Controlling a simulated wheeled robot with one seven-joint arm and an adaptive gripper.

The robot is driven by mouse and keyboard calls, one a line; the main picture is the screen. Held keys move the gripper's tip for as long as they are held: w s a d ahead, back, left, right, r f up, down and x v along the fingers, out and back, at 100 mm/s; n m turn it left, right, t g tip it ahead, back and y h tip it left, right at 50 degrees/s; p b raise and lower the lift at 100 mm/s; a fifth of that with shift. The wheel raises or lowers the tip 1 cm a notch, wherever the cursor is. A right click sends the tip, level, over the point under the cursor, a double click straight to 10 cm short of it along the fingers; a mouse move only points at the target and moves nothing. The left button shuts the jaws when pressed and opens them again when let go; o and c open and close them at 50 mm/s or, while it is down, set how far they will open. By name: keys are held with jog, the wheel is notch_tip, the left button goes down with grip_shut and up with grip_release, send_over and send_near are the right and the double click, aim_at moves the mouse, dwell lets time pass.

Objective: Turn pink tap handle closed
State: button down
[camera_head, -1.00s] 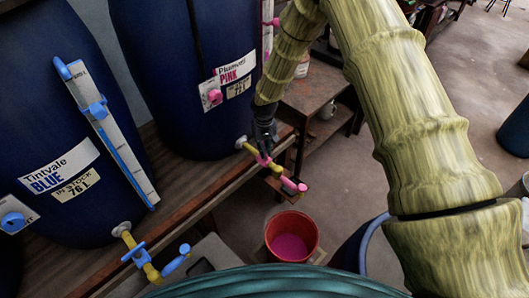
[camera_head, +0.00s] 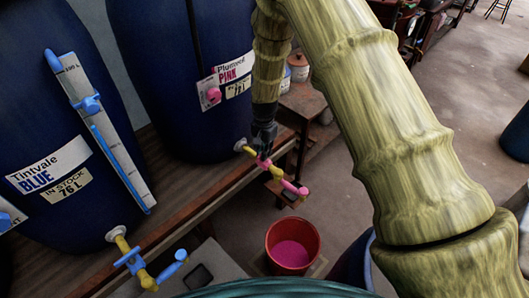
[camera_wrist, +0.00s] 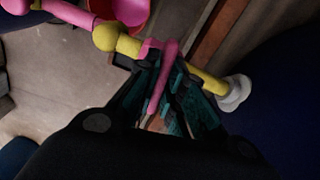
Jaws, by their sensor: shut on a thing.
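The pink tap (camera_head: 277,173) has a yellow body and a pink spout, and it sticks out from the dark blue vat labelled Plumweed PINK (camera_head: 185,100). Its pink handle (camera_wrist: 163,75) is a bar across the yellow pipe in the wrist view. My gripper (camera_head: 262,146) comes down on the handle from above. In the wrist view my gripper (camera_wrist: 158,100) has its dark fingers on both sides of the handle bar, shut on it. The fingers partly hide the handle in the head view, and its exact angle there is hard to read.
A red bucket (camera_head: 270,248) with pink liquid stands below and in front of the pink spout. A blue tap (camera_head: 137,262) on the Tintvale BLUE vat (camera_head: 45,110) is at lower left. The wooden bench edge (camera_head: 205,200) runs just behind both taps.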

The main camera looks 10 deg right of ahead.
jog(key=shift+w+m, duration=0.1)
jog(key=shift+m, duration=0.6)
jog(key=c, duration=1.5)
grip_release()
notch_tip(320, 180, up, 12)
